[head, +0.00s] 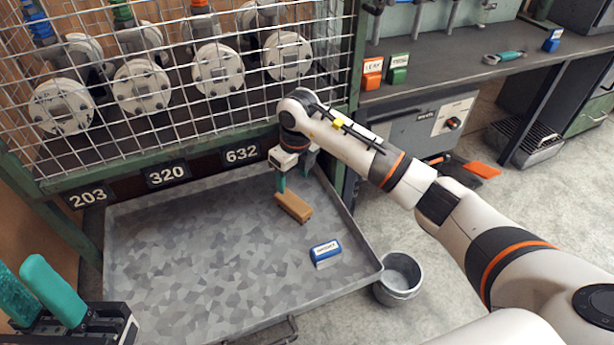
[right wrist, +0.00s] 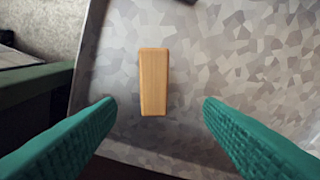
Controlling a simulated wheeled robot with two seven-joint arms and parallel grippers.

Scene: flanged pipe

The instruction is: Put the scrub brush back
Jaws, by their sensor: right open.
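The scrub brush (head: 293,207) shows as a tan wooden block lying in the grey metal tray (head: 180,260); no bristles are visible. In the right wrist view the brush (right wrist: 154,80) lies lengthwise between and beyond the fingers. My right gripper (head: 296,179) is over the tray just behind the brush, its teal fingers pointing down. In the wrist view this gripper (right wrist: 160,105) is open and empty, with the fingers wide apart and not touching the brush. My left gripper (head: 20,265) is at the lower left corner, fingers apart, nothing seen between them.
A blue-and-white labelled block (head: 325,252) lies in the tray near its front right. A metal bucket (head: 399,278) stands on the floor at the tray's right corner. A wire mesh cage (head: 190,70) with flanged pipes rises behind. A bench (head: 440,70) holds labelled blocks.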

